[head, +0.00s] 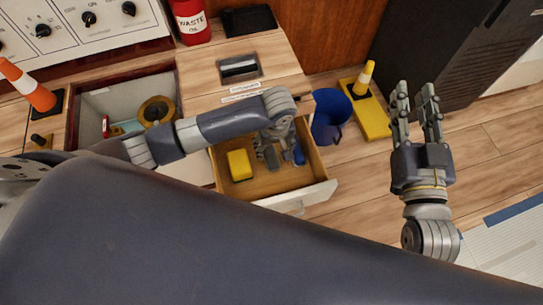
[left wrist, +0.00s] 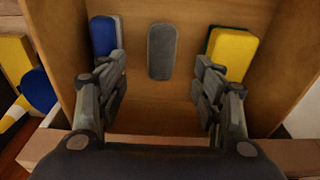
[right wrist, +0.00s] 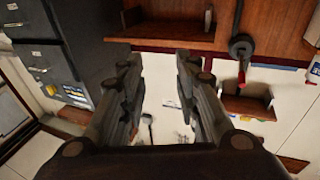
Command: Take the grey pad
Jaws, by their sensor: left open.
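The grey pad (left wrist: 162,52) is a dark, rounded block on the drawer floor in the left wrist view. It lies between a blue pad (left wrist: 104,36) on the left and a yellow pad (left wrist: 232,52) on the right. My left gripper (head: 272,150) reaches into the open drawer (head: 316,194). Its fingers are spread, one to each side of the grey pad, and nothing is between them touching it. In the head view my left arm and gripper make the grey pad hard to tell apart. My right gripper (head: 414,98) is open and empty, over the floor at the right.
The yellow pad (head: 240,165) lies in the drawer's left part; a green edge shows beside it in the left wrist view. A blue bin (head: 330,117) and a yellow block with a cone (head: 369,112) stand right of the drawer. The drawer walls are close around my left gripper.

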